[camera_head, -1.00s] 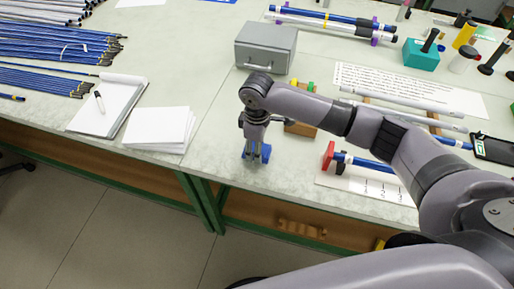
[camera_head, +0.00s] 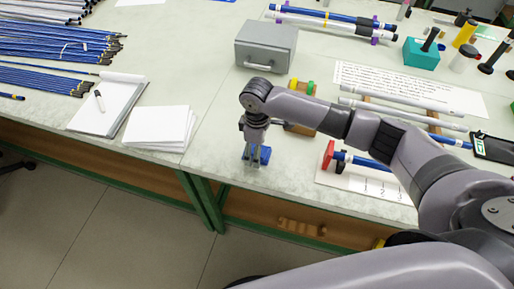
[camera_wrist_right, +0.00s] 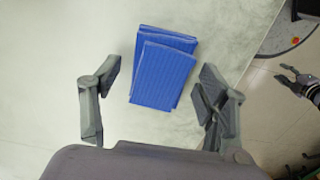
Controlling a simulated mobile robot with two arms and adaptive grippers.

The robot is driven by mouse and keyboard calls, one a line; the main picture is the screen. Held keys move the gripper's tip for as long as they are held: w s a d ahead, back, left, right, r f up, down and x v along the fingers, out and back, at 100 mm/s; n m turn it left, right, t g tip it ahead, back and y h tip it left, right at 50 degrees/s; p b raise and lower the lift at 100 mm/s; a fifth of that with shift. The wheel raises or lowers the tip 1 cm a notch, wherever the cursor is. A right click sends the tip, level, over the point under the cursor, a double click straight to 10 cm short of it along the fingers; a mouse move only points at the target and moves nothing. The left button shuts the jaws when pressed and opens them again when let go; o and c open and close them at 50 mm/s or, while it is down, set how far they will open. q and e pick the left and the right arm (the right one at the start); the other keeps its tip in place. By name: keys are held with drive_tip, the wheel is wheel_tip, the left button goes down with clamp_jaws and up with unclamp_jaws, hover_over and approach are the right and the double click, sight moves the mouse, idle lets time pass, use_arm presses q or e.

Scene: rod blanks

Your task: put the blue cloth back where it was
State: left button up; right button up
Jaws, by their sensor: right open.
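The blue cloth (camera_head: 265,154) is folded and lies on the table near its front edge. In the right wrist view the cloth (camera_wrist_right: 160,75) shows as stacked layers, slightly askew. My right gripper (camera_head: 254,160) points down over the cloth. In the right wrist view the right gripper (camera_wrist_right: 161,85) is open, one finger on each side of the cloth, with a gap on both sides. I cannot tell how high the fingertips are. What looks like my left gripper (camera_wrist_right: 290,79) is small at the right of that view, fingers apart, over the floor.
A grey box (camera_head: 266,48) stands behind. A paper stack (camera_head: 160,128) and a notepad (camera_head: 107,104) lie to the left. A rack with rods (camera_head: 405,110) and a numbered sheet (camera_head: 365,185) are to the right. The table beside the cloth is clear.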

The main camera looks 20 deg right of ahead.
wheel_tip(320, 180, up, 12)
drive_tip(key=b, duration=0.1)
drive_tip(key=shift+r, duration=0.15)
idle(0.3)
idle(0.3)
